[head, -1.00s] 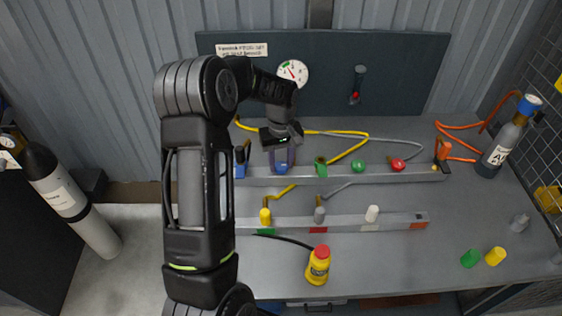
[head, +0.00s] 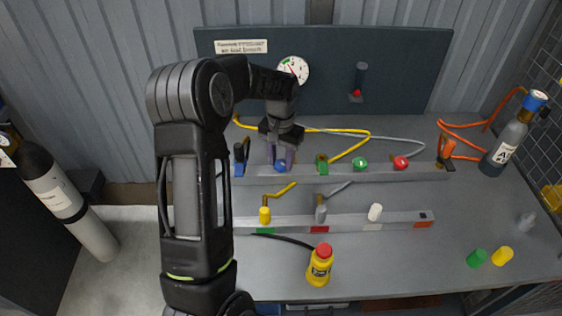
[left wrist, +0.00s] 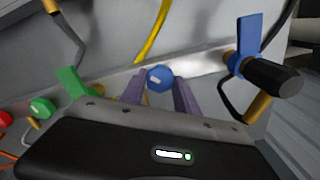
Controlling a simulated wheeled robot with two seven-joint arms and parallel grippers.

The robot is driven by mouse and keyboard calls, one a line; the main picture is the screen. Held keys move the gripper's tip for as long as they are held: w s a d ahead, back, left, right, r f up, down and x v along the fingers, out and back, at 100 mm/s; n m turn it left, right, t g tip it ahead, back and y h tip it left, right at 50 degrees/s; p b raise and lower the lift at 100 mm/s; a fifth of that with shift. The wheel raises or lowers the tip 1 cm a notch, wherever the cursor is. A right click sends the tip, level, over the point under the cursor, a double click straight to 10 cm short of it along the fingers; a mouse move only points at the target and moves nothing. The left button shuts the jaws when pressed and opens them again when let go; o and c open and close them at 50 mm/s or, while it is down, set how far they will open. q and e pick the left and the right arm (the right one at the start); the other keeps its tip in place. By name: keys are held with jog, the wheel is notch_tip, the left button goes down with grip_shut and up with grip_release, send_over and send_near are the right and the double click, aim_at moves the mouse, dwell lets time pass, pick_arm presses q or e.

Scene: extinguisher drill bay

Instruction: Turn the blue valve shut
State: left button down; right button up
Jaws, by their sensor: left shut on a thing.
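A round blue valve knob (head: 280,168) with a pale mark sits on the rear metal rail (head: 340,174). It also shows in the left wrist view (left wrist: 160,78), between the two fingers. My left gripper (head: 281,158) reaches down from above and is shut on this blue knob, one finger on each side. The gripper also fills the lower part of the left wrist view (left wrist: 158,92). A blue lever handle (head: 239,168) stands on the same rail just left of the knob, apart from the fingers. My right gripper is not in view.
Right of the gripper on the rail are a green lever (head: 322,164), a green knob (head: 360,163), a red knob (head: 400,162) and an orange lever (head: 447,151). A yellow bottle (head: 319,266) stands in front. A gauge (head: 293,69) hangs behind.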

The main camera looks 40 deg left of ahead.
aim_at(281, 163)
pick_arm(q)
jog(key=m+b, duration=0.1)
jog(key=m, duration=0.3)
jog(key=shift+m, duration=0.3)
jog(key=m, duration=0.4)
jog(key=shift+m, duration=0.4)
jog(key=c, duration=0.9)
grip_release()
notch_tip(281, 163, up, 8)
jog(key=shift+f+b, duration=0.1)
jog(key=shift+b, duration=0.55)
